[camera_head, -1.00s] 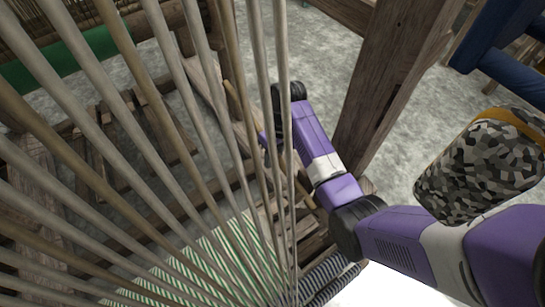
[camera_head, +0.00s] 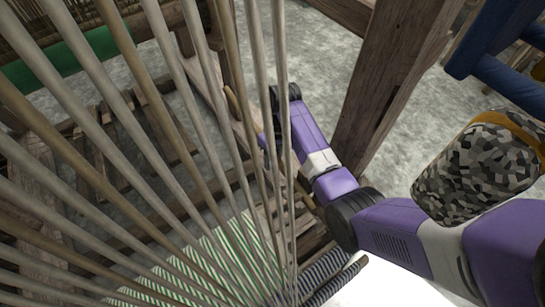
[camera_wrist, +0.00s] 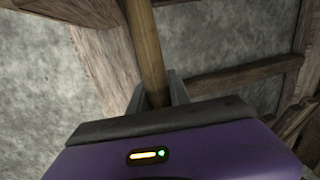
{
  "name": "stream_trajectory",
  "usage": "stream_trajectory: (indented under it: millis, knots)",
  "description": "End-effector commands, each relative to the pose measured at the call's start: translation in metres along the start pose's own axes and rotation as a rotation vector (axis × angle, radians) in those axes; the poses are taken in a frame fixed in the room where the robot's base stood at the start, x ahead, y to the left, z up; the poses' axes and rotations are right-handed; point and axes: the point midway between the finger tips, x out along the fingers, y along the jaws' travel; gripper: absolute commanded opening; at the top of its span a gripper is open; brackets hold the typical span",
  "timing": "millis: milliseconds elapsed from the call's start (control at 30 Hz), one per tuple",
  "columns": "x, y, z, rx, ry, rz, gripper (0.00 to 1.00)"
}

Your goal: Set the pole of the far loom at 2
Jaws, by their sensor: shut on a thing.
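In the wrist view, a round brown wooden pole (camera_wrist: 147,45) runs down from the top edge to my gripper (camera_wrist: 158,98). The two grey fingers stand on either side of it, and my gripper is shut on the pole. The pole's lower end is hidden by my gripper's body. In the head view, my purple and white arm reaches behind a fan of slanted rods, which hides much of its far end. The jaws cannot be made out there. No number marking is readable in either view.
Close slanted rods (camera_head: 115,130) cover the left half of the head view. A thick wooden post (camera_head: 385,85) stands right beside my arm. Green-striped cloth (camera_head: 215,265) and a dark striped roll (camera_head: 335,280) lie below. Blue beams (camera_head: 490,45) are at the upper right.

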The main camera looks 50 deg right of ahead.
Motion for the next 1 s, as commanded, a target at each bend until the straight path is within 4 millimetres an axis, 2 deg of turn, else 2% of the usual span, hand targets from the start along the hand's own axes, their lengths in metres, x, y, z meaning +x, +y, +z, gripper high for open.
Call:
stream_trajectory:
  millis: [233,667,700,800,1000]
  knots:
    - [0.021,0.004,-0.003,0.016,-0.080,-0.003,0.00]
    - [0.024,0.005,-0.003,0.020,-0.100,-0.004,0.00]
    - [0.024,0.005,-0.003,0.020,-0.100,-0.004,0.27]
    - [0.024,0.005,-0.003,0.020,-0.100,-0.004,0.45]
    - [0.025,0.005,-0.002,0.020,-0.100,-0.004,0.45]
